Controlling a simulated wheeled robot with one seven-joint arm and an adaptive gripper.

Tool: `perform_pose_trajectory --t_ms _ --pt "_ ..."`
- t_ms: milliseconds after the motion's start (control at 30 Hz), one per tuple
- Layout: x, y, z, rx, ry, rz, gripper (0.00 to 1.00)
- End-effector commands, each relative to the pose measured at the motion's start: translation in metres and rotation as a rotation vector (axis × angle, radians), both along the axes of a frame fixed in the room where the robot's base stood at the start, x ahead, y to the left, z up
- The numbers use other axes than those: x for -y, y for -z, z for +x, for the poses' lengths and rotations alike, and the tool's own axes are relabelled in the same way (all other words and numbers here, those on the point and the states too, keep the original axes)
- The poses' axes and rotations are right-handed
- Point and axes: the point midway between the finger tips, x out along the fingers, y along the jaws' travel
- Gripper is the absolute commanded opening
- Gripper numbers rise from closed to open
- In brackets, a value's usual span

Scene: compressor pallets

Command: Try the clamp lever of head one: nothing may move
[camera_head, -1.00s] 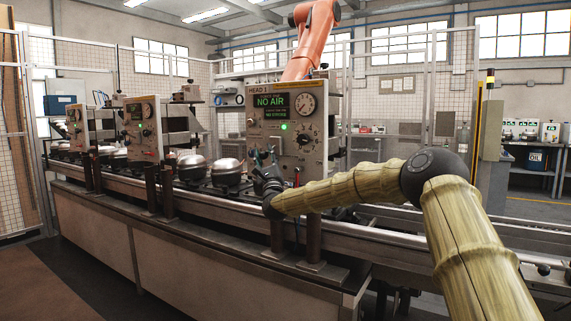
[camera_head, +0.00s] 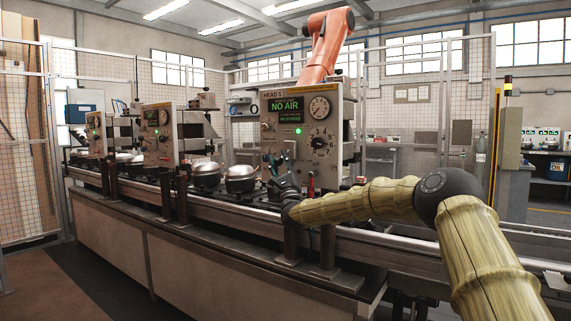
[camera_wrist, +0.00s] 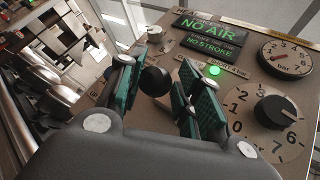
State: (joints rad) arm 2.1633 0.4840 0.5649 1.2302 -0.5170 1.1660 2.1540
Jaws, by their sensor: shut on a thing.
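Head one is a grey panel box (camera_head: 320,150) on the conveyor line, labelled HEAD 1, with a lit NO AIR display, a green lamp, a gauge and a numbered dial. My gripper (camera_head: 272,162) is at the lower left of its front. In the wrist view, my gripper (camera_wrist: 158,85) has its green-padded fingers on both sides of the black ball knob (camera_wrist: 156,80) of the clamp lever and is shut on it. The lever's shaft is mostly hidden behind the fingers. The display (camera_wrist: 207,28) also reads NO STROKE below.
Two more head panels (camera_head: 158,135) stand farther left along the conveyor. Rounded metal compressors (camera_head: 241,178) sit on the line left of head one. Dark posts (camera_head: 328,245) rise at the front rail. An orange robot arm (camera_head: 325,45) stands behind, and a mesh fence (camera_head: 440,110) encloses the line.

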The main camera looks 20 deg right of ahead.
Motion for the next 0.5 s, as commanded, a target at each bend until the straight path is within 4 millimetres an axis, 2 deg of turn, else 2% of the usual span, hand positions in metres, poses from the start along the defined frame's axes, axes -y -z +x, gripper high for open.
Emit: perform_pose_trajectory --t_ms 33,100,500 --pt "-0.008 0.001 0.001 -0.006 -0.010 -0.005 0.38" --pt "-0.008 0.002 0.001 -0.005 -0.009 -0.004 0.49" --pt "0.011 0.004 -0.001 -0.003 -0.002 0.009 0.49"
